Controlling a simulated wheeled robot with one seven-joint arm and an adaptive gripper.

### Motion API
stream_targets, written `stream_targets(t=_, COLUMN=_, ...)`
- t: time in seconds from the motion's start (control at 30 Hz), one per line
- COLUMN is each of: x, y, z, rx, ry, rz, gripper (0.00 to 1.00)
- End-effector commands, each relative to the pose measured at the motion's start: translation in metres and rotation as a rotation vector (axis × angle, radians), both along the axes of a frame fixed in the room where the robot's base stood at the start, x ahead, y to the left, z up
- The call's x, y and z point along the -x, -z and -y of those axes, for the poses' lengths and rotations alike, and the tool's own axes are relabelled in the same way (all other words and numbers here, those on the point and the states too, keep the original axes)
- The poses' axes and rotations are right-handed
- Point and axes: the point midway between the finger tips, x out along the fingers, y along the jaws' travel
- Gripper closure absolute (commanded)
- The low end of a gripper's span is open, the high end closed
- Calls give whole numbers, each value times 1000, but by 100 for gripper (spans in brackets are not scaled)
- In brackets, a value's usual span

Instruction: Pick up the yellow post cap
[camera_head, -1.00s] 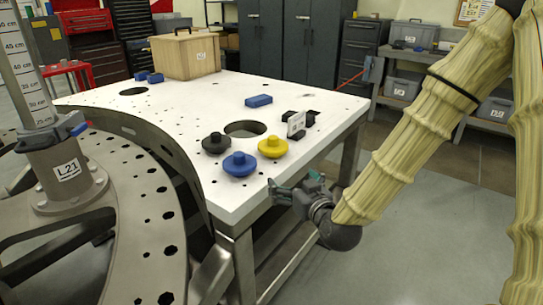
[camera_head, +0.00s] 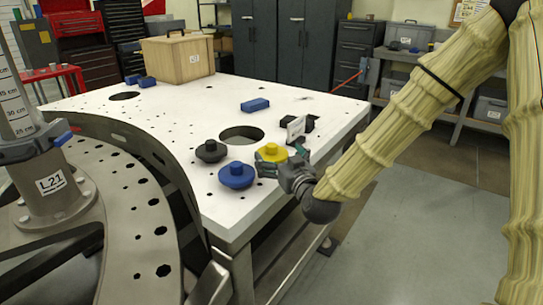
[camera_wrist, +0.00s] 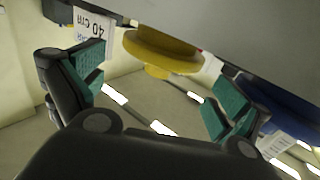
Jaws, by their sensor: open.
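The yellow post cap (camera_head: 271,152) sits on the white table plate (camera_head: 210,105), beside the large round hole. It has a wide round base with a smaller knob on top. My gripper (camera_head: 281,163) is at the cap's near right side, coming in low over the plate, and partly hides it. In the wrist view the yellow cap (camera_wrist: 163,52) appears inverted, beyond and between the two green-padded fingers of my gripper (camera_wrist: 158,95). The fingers are spread apart with a gap to the cap on both sides. Whether a fingertip touches the cap cannot be told.
A blue cap (camera_head: 237,175) stands close to the left of the yellow one, and a black cap (camera_head: 211,151) behind it. A small black stand with a white card (camera_head: 296,128) is behind my gripper. A blue block (camera_head: 255,105) and wooden box (camera_head: 178,57) lie farther back.

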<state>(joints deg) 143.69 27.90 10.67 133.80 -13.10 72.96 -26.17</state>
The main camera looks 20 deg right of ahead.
Motion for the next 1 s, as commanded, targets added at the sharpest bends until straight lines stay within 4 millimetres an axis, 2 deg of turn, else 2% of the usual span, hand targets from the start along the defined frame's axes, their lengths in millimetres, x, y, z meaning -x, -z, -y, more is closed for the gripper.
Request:
stream_targets(t=0.4, x=-46, y=1, z=-3, rx=0, ry=1, rz=0, gripper=0)
stream_targets(t=0.7, x=-50, y=1, z=-4, rx=0, ry=0, rz=0, gripper=0)
stream_targets(t=0.77, x=-50, y=1, z=-4, rx=0, ry=0, rz=0, gripper=7)
stream_targets(t=0.93, x=-50, y=1, z=-4, rx=0, ry=0, rz=0, gripper=38)
stream_targets(t=0.97, x=-50, y=1, z=-4, rx=0, ry=0, rz=0, gripper=43)
stream_targets(t=1.0, x=-50, y=0, z=-4, rx=0, ry=0, rz=1, gripper=43)
